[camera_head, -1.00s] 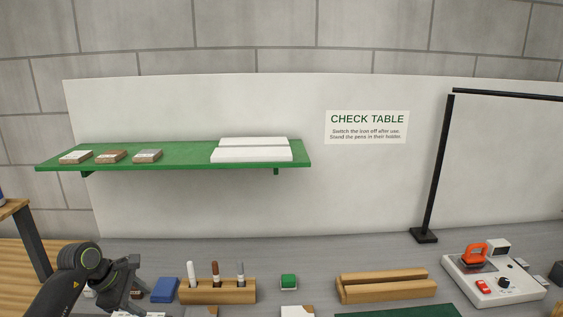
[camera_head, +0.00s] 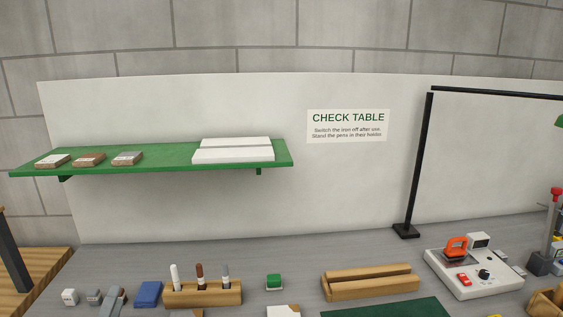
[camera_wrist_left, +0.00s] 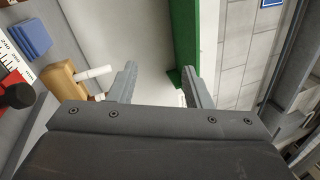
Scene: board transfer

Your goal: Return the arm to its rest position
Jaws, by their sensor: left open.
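My left gripper (camera_wrist_left: 158,75) shows in the left wrist view, its two grey fingers spread apart with nothing between them. Beyond the fingers are the pale back panel and the green shelf (camera_wrist_left: 185,40). The wooden pen holder (camera_wrist_left: 63,82) with a white pen lies to the left of the fingers, apart from them. In the head view I cannot make out the left gripper clearly. My right gripper is in neither view.
In the head view the pen holder (camera_head: 203,293) stands beside a blue block (camera_head: 148,294). The shelf (camera_head: 95,163) bears small boxes and white boards.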

